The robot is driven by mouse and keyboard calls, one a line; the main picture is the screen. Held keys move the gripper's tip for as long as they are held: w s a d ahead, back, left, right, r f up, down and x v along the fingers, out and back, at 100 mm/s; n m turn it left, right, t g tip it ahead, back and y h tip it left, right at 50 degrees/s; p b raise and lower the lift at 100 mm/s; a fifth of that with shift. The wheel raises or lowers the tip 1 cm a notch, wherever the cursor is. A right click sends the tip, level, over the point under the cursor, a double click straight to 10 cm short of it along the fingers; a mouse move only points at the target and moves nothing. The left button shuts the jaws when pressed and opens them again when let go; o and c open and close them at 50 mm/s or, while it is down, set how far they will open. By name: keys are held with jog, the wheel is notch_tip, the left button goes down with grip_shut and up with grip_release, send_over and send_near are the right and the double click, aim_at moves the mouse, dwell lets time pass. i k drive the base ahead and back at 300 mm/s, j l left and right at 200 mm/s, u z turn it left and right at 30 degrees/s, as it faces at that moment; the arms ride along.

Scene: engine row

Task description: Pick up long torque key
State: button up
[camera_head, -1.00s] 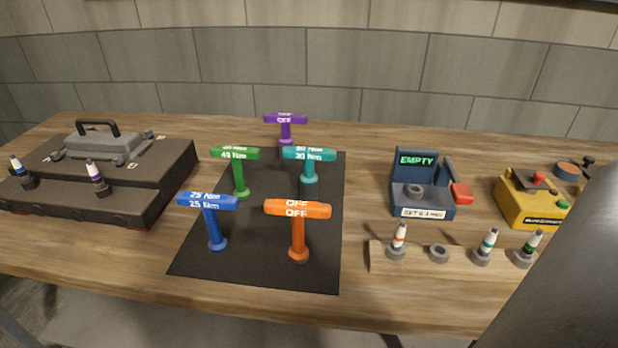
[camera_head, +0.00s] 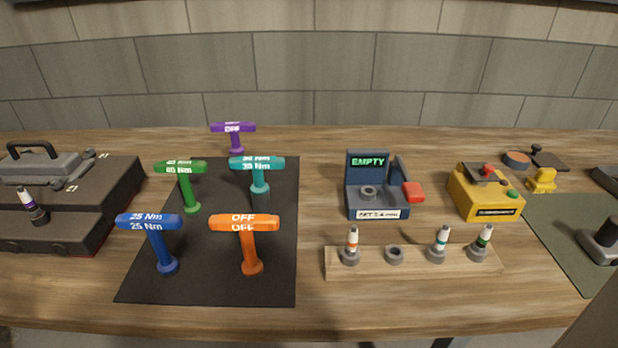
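Several T-handled torque keys stand upright around a black mat (camera_head: 215,285). The blue key (camera_head: 155,240) reads 25 Nm and the orange key (camera_head: 248,245) reads OFF; both stand at the front. The green key (camera_head: 187,185) stands behind the blue one, its number hard to read. The purple key (camera_head: 234,136) reads OFF and stands at the back, beyond the mat. I cannot tell which is the long one. My gripper is not in view.
A blue tester (camera_head: 378,195) showing EMPTY stands right of the mat, with a wooden socket rack (camera_head: 410,265) before it. A yellow box (camera_head: 485,192) is farther right. A dark stepped case (camera_head: 75,205) is at left. The wall is behind.

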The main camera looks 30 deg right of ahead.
aim_at(260, 193)
jog(key=j+z, duration=0.7)
jog(key=z, duration=0.25)
jog(key=k+j+z, duration=0.1)
jog(key=j, duration=0.2)
jog(key=k+j+z, duration=0.15)
jog(key=j, duration=0.15)
jog(key=k+j+z, duration=0.1)
jog(key=j, duration=0.2)
jog(key=k+j, duration=0.15)
jog(key=j, duration=0.15)
jog(key=k+j, duration=0.1)
jog(key=j, duration=0.15)
jog(key=k+j, duration=0.15)
jog(key=j, duration=0.15)
jog(key=i, duration=1.5)
jog(key=l+z, duration=0.05)
